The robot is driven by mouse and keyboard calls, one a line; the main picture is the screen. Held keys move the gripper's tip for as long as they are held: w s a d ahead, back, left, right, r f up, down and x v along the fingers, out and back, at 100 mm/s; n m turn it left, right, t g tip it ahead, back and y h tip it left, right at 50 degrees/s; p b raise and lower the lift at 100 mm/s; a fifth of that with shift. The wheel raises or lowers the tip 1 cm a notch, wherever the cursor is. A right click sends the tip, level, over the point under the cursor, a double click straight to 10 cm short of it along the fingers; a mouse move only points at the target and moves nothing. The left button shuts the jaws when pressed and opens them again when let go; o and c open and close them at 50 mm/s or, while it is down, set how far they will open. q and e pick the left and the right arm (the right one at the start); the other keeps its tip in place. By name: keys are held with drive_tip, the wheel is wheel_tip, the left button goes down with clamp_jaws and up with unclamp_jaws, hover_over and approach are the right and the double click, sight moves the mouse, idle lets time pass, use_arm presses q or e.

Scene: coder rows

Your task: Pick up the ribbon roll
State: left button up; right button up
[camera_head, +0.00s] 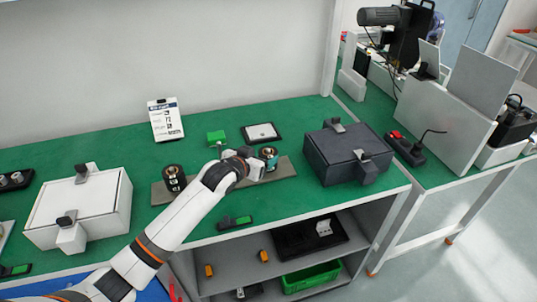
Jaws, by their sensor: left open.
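A dark ribbon roll (174,177) with a light ring on top stands at the left end of a flat grey-brown board (285,168) on the green tabletop. My right gripper is not in view.
A white box (82,205) stands at left and a dark grey box (345,152) at right. A sign card (165,119), a green block (216,137) and a black-framed tray (261,132) are behind.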

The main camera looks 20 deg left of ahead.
sight(268, 154)
use_arm(q)
drive_tip(key=shift+d+f+p+x, duration=0.15)
drive_tip(key=shift+p+x, duration=0.05)
drive_tip(key=shift+x, duration=1.15)
drive_tip(key=shift+d+f+p+x, duration=0.1)
drive_tip(key=shift+d+p+x, duration=0.05)
drive_tip(key=shift+x, duration=1.2)
drive_tip(key=shift+s, duration=0.25)
drive_tip(key=c, duration=1.1)
drive_tip(key=shift+r+b, duration=0.4)
drive_tip(key=shift+r, duration=4.65)
